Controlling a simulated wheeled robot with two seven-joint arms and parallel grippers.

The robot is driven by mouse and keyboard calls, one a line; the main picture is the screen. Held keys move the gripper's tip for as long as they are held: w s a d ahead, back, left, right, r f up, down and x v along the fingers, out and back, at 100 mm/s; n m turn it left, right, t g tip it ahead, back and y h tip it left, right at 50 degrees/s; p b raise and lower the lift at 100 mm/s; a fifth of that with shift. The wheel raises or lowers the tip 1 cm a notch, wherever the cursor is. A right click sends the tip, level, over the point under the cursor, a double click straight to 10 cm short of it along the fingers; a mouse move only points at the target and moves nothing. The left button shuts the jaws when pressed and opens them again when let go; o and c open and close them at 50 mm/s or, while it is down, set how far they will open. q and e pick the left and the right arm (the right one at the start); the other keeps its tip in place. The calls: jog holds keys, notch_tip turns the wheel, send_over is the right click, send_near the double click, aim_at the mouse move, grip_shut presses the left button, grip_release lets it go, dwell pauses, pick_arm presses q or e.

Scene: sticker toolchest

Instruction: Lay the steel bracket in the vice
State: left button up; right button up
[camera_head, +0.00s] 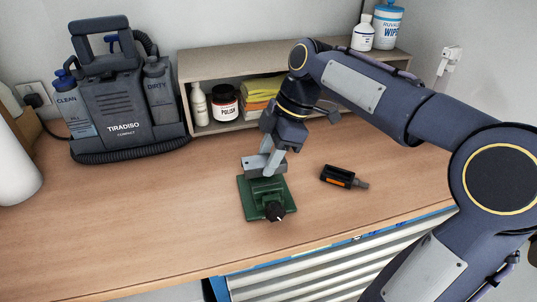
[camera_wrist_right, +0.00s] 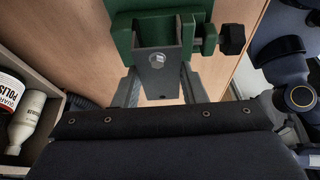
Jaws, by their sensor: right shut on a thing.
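The green vice (camera_head: 250,205) stands on the workbench, its black knob (camera_head: 274,211) toward the front edge. The vice (camera_wrist_right: 124,38) also shows at the top of the right wrist view. My right gripper (camera_head: 270,161) is shut on the grey steel bracket (camera_head: 252,164), right at the top of the vice. My left gripper is out of view.
A black and orange tool (camera_head: 338,176) lies right of the vice. A dark cleaning machine (camera_head: 120,105) stands at the back left. A shelf (camera_head: 190,66) with bottles, a polish jar (camera_head: 225,104) and folded cloths (camera_head: 262,91) runs along the back. The bench's front left is clear.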

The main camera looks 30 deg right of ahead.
jog(key=shift+f+b, duration=1)
jog(key=shift+f, duration=0.3)
jog(key=o, duration=1.1)
jog(key=shift+r, duration=0.15)
jog(key=shift+r+p, duration=2.15)
jog(key=shift+r, duration=0.2)
